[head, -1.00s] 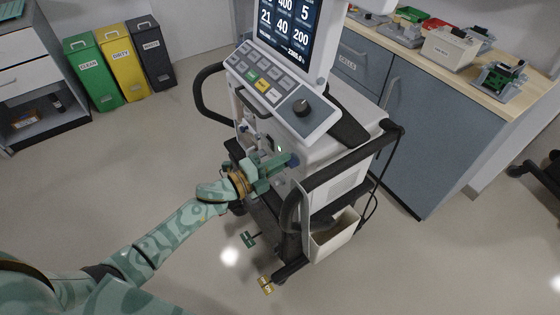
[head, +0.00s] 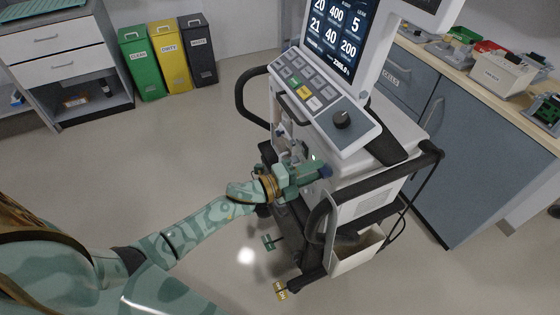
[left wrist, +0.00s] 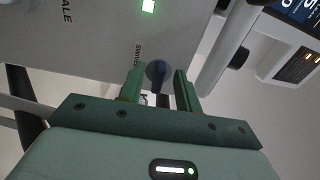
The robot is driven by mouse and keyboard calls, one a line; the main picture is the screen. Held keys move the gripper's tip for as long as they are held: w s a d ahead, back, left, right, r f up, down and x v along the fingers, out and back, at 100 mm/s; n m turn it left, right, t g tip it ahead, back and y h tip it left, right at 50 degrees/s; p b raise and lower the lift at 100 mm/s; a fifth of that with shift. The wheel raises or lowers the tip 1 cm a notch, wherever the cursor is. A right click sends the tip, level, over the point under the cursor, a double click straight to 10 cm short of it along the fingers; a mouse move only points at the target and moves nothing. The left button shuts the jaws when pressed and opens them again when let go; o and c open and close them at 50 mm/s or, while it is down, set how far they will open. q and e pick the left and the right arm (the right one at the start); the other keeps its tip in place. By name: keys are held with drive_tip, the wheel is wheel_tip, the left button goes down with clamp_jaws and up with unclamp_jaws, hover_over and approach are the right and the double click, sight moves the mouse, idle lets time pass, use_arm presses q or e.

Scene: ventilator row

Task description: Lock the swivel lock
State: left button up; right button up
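The swivel lock is a dark blue knob (left wrist: 158,72) on the grey front of the ventilator, beside a partly hidden label that begins "SWIV". It also shows as a small blue end in the head view (head: 326,171). My left gripper (left wrist: 160,88) has its two green fingers apart, one on each side of the knob, with a gap visible. I cannot tell whether either finger touches it. In the head view my left gripper (head: 312,168) reaches in from the left below the ventilator's control panel (head: 325,100). My right gripper is not in view.
The ventilator cart has a dark handle (head: 252,100) on its left and a white bin (head: 355,252) low at its right. A counter with blue-grey cabinets (head: 470,150) stands behind. The floor at left is open.

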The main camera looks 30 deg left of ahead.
use_arm(q)
drive_tip(key=v, duration=1.6)
drive_tip(key=shift+p, duration=0.4)
drive_tip(key=shift+s, duration=0.1)
